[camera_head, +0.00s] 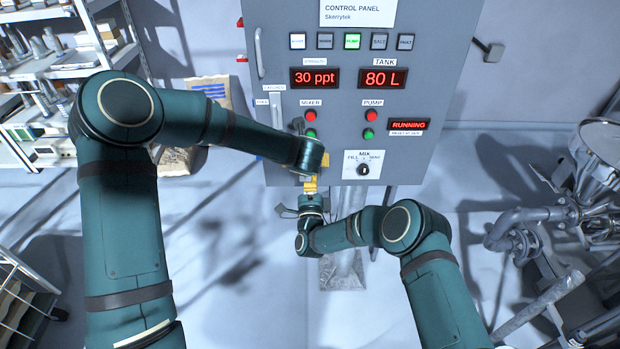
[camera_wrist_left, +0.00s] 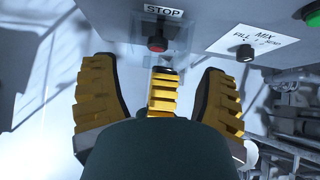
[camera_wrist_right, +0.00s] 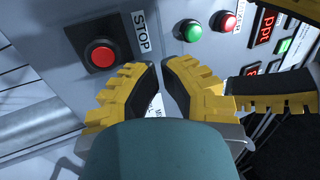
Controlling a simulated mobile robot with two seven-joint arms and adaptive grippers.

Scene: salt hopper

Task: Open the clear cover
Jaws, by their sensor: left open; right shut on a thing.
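The clear cover (camera_wrist_left: 181,42) shows only faintly in the left wrist view, in front of the red stop button (camera_wrist_left: 158,43) under its STOP label. The button also shows in the right wrist view (camera_wrist_right: 103,54) on its square plate. My right gripper (camera_wrist_right: 160,68) is shut at the cover's lower edge, its fingertips close together beside the button; the pinched edge is hard to make out. Its yellow finger shows between my left fingers in the left wrist view. My left gripper (camera_wrist_left: 161,75) is open, its fingers spread on either side of the right one. In the head view my left forearm hides the button.
The control panel (camera_head: 440,50) carries mixer and pump buttons, a mix knob (camera_head: 363,170) and lit displays. Pipes and a steel hopper (camera_head: 600,150) stand at the right. Shelves (camera_head: 80,65) stand at the left. My two grippers are very close together.

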